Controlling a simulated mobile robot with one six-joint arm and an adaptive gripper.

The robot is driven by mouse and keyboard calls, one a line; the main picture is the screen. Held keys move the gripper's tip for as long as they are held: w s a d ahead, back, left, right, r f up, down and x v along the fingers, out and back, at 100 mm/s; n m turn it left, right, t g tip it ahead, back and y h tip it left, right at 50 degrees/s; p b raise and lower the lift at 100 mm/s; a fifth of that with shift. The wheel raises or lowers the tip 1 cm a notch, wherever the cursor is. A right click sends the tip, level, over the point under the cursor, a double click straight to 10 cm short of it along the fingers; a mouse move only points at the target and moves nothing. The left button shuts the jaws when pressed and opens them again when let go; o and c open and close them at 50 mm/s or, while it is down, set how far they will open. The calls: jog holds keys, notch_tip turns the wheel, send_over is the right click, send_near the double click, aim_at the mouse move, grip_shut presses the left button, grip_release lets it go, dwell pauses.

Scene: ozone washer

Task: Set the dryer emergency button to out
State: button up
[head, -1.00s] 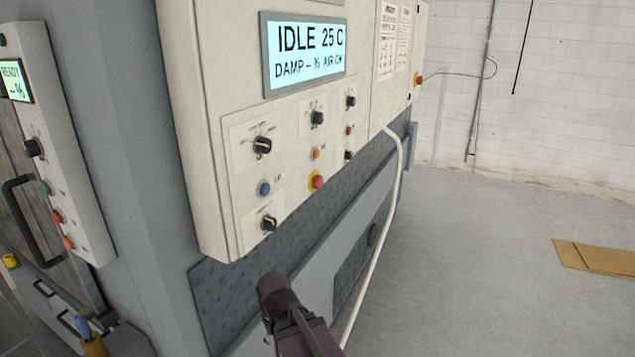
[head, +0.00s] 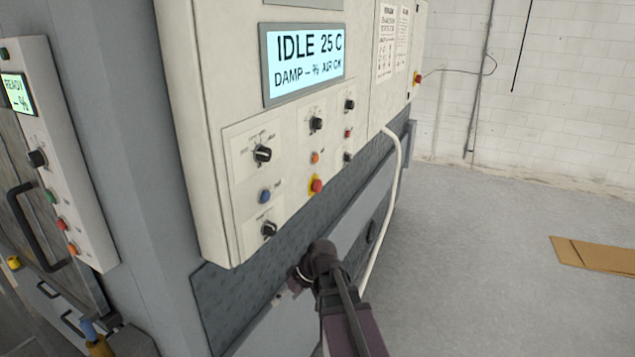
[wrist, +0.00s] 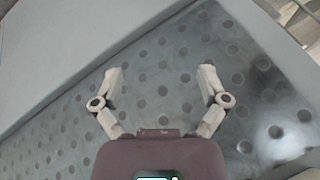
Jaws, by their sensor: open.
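The dryer's control panel (head: 215,120) is cream, with a lit display (head: 305,62) reading IDLE 25 C. A red emergency button on a yellow base (head: 316,186) sits low on the panel's middle column. Whether it is pressed in or out is too small to tell. In the wrist view my gripper (wrist: 157,75) is open and empty, its fingers spread in front of a dark, dimpled metal plate (wrist: 160,92). In the head view my arm is below the panel, with the gripper's fingers mostly hidden. The button is not in the wrist view.
Black knobs (head: 262,154), a blue button (head: 265,196) and an orange button (head: 315,158) surround the emergency button. A white hose (head: 392,190) runs down right of the panel. Another machine panel (head: 62,150) stands at the left. The floor at right is open, with cardboard (head: 600,257).

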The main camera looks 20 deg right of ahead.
jog(key=w+d+r+n+t+y+p, duration=0.2)
jog(key=w+d+r+t+y, duration=0.1)
jog(key=w+d+r, duration=0.25)
jog(key=n+t+y+p, duration=0.2)
jog(key=t+p, duration=0.2)
jog(key=t, duration=0.5)
send_near(320, 187)
jog(key=v, duration=0.3)
jog(key=shift+s+d+r, duration=0.1)
jog(key=shift+x, duration=6.95)
